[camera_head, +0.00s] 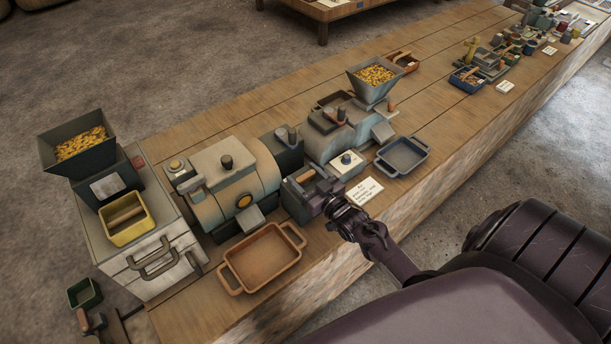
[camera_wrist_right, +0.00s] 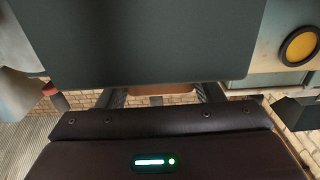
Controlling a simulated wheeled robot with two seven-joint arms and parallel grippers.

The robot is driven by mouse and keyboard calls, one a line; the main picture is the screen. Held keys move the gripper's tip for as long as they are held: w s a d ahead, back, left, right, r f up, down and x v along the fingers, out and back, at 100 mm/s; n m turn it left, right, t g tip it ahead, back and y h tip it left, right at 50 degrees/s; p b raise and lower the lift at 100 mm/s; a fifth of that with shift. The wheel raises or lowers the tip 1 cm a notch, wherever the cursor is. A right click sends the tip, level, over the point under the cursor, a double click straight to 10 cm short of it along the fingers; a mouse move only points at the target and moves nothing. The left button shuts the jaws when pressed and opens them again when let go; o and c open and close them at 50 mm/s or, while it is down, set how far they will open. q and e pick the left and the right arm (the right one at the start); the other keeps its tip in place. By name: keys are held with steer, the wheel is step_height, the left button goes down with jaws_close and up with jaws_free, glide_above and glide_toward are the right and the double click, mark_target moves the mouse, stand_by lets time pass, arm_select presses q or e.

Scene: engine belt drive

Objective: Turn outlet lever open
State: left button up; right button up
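My right gripper (camera_head: 314,192) is over the front of the machine row, close to a dark grey box beside the cream drum machine (camera_head: 212,168). In the right wrist view its two fingers (camera_wrist_right: 162,94) stand apart, with an open gap between them. A dark grey panel (camera_wrist_right: 140,40) fills the upper part of that view and hides the fingertips. A short orange-brown handle (camera_head: 305,175) shows just behind the gripper; I cannot tell whether it is the outlet lever. A red-tipped rod (camera_wrist_right: 56,97) shows at the left of the wrist view. My left gripper is not in view.
An orange-brown tray (camera_head: 265,257) sits in front of the drum machine. A grey tray (camera_head: 402,156) and a white label card (camera_head: 364,190) lie to the right of my gripper. A grey-blue machine with a hopper (camera_head: 374,78) stands behind. The bench front edge is close.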

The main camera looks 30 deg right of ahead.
steer(key=o, duration=0.4)
steer(key=shift+c, duration=0.2)
steer(key=shift+s+f, duration=0.1)
steer(key=shift+s, duration=0.25)
steer(key=s+b, duration=0.1)
steer(key=s, duration=0.6)
steer(key=shift+d+b, duration=0.25)
steer(key=shift+b, duration=0.1)
steer(key=shift+s, duration=0.1)
